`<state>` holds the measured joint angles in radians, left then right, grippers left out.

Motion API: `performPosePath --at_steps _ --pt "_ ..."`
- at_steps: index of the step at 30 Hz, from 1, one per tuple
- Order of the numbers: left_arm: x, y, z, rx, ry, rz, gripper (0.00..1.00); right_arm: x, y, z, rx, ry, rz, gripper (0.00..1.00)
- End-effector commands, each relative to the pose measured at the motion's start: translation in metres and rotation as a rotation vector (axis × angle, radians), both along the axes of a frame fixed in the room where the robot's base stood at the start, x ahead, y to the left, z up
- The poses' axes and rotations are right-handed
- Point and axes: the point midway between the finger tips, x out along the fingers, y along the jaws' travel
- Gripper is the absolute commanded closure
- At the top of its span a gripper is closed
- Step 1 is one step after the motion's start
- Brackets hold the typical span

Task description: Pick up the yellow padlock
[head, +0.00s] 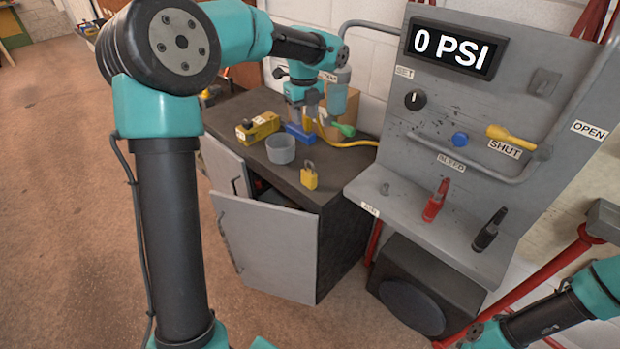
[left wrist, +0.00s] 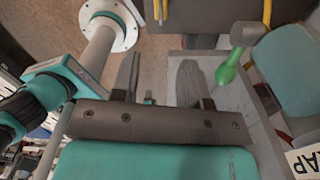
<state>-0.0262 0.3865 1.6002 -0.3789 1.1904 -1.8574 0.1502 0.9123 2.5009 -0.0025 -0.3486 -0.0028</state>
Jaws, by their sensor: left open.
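The yellow padlock (head: 309,179) stands on the dark top of the cabinet (head: 336,190), near its front right corner. My left gripper (head: 304,116) is farther back over the same top, apart from the padlock, beside a teal bottle (head: 338,95) and a green-tipped tool (head: 344,130). In the left wrist view my left gripper's fingers (left wrist: 158,78) are spread with nothing visible held between them.
A grey cup (head: 281,150), a yellow box (head: 258,127), a blue block (head: 299,133) and a yellow hose (head: 355,143) are on the cabinet top. The cabinet door (head: 268,245) hangs open. A grey panel (head: 430,120) with valves rises on the right.

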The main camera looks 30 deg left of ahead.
Motion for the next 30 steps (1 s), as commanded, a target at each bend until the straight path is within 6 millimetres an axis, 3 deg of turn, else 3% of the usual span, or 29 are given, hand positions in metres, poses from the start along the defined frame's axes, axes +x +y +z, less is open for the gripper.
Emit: performPosePath --at_steps 8,24,30 --pt "0.000 0.000 -0.010 0.000 0.002 0.002 0.59 0.000 0.000 0.000 0.000 0.000 0.000 1.00" --pt "0.000 0.000 -0.099 -0.001 0.003 0.003 0.59 0.000 0.000 0.000 0.000 0.000 0.000 1.00" --pt "0.000 0.000 -0.121 0.000 0.001 0.002 0.59 0.000 0.000 0.000 0.000 0.000 0.000 1.00"
